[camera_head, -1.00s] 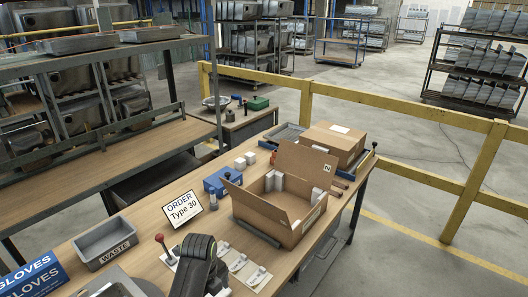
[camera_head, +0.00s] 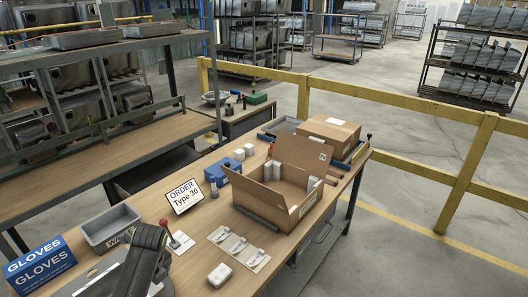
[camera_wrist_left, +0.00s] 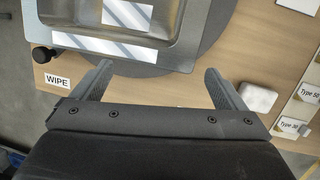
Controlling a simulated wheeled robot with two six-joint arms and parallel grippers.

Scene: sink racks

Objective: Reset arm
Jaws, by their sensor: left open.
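My left gripper (camera_wrist_left: 158,85) shows in the left wrist view with its two fingers spread apart and nothing between them. It is over the front of the wooden table, near the edge of a metal sink (camera_wrist_left: 180,50). In the head view my left arm comes up from the bottom, in front of the grey waste bin, and its gripper is not clearly visible there. My right gripper is not in view.
An open cardboard box (camera_head: 272,206) stands on the table (camera_head: 235,240).

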